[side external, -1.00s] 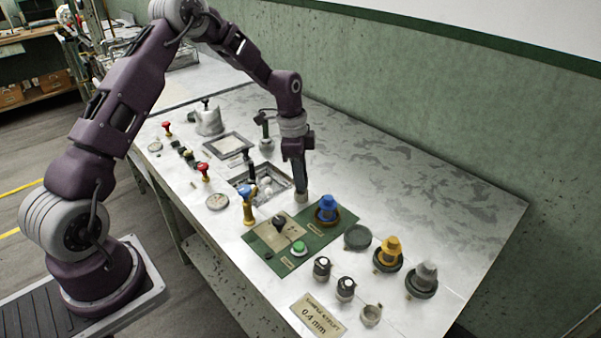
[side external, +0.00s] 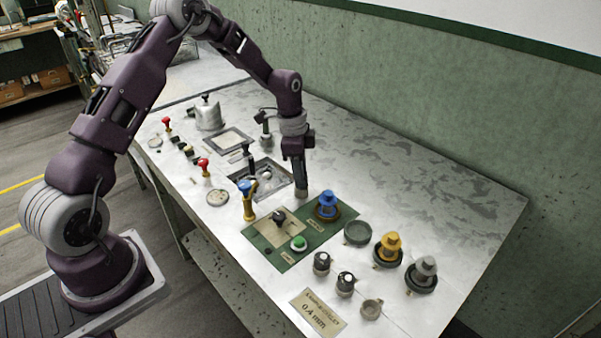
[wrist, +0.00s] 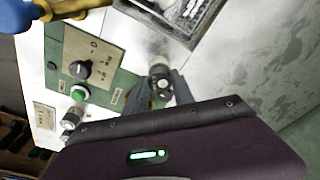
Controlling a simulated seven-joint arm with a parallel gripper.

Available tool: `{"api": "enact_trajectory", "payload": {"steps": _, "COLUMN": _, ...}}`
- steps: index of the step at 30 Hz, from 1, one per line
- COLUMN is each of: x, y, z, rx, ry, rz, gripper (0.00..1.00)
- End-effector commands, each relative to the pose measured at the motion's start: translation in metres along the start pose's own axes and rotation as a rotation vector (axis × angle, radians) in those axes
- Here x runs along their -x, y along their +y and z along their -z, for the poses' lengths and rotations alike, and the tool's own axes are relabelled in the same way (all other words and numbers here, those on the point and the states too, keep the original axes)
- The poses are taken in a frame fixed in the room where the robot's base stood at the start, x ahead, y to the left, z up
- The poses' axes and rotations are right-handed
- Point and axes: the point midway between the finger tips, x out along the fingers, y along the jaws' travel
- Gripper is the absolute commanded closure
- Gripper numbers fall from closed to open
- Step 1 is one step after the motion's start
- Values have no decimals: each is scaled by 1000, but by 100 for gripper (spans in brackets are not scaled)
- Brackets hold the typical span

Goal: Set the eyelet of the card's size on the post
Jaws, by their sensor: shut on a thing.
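The card (side external: 318,312) at the table's front edge reads "sample eyelet" and 0.4 mm. My gripper (side external: 301,186) is low over the table, between the sunken basin and the blue-topped fitting. In the wrist view my gripper (wrist: 161,92) is shut on a small grey cylinder with a dark, dotted top (wrist: 161,84), apparently an eyelet. Its size mark cannot be read. Two similar small dark-topped cylinders, left (side external: 321,262) and right (side external: 345,283), stand upright behind the card. I cannot tell which fitting is the post.
Yellow (side external: 389,246) and grey fittings (side external: 422,272) stand right. The table's back right is clear.

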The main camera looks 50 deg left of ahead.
Motion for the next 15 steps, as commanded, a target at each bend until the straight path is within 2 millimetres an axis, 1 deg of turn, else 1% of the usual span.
{"api": "enact_trajectory", "payload": {"steps": 6, "x": -5, "y": 0, "z": 0, "rx": 0, "ry": 0, "rz": 0, "gripper": 100}}
{"api": "enact_trajectory", "payload": {"steps": 15, "x": -5, "y": 0, "z": 0, "rx": 0, "ry": 0, "rz": 0, "gripper": 100}}
